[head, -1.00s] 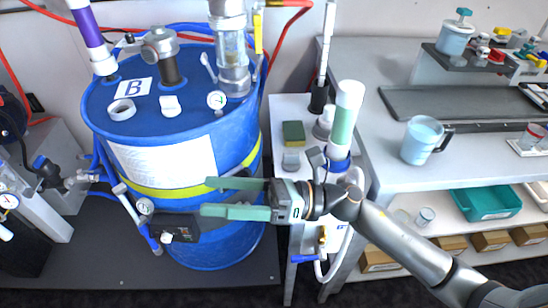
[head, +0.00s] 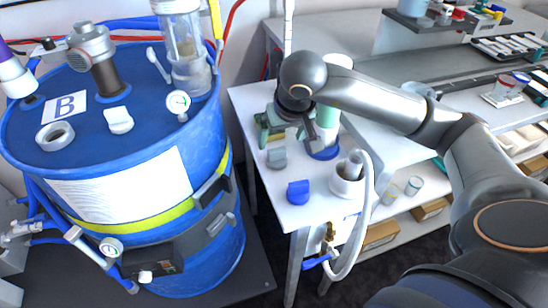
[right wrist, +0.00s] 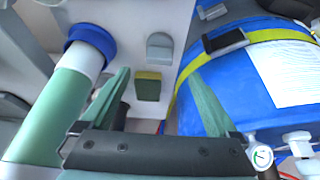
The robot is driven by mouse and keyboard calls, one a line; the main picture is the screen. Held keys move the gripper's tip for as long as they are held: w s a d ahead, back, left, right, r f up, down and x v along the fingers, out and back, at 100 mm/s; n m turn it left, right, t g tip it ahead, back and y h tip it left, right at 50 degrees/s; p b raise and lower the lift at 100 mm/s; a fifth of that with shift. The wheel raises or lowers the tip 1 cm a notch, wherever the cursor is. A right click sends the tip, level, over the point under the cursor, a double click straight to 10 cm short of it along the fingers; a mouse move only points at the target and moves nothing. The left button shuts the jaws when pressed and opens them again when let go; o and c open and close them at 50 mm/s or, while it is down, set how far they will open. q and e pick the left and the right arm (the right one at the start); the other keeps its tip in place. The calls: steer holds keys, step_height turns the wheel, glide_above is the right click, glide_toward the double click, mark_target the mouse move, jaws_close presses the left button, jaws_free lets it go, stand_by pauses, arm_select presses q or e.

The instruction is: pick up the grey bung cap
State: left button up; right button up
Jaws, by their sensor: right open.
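The grey bung cap (head: 277,157) appears to be the small grey piece with a raised grip on the white side table (head: 255,103). In the right wrist view it shows as a grey piece (right wrist: 159,46) above the yellow-green sponge (right wrist: 148,85). My right gripper (head: 270,132) is over the table, just behind the cap in the head view. Its green fingers (right wrist: 158,76) are spread and empty; the sponge shows between them, and the cap lies beyond the tips, apart from them. My left gripper is not in view.
A blue cap (head: 298,192) lies near the table's front edge. A green-and-white cylinder with a blue collar (head: 324,152) stands right of the grey cap, and a white holder with a hose (head: 347,180) is further right. The large blue drum (head: 130,160) stands left.

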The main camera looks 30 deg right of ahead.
mark_target(278, 151)
steer(key=x, duration=0.9)
steer(key=shift+r, duration=0.1)
steer(key=shift+c, duration=0.4)
steer(key=shift+s, duration=0.1)
steer(key=c, duration=1.4)
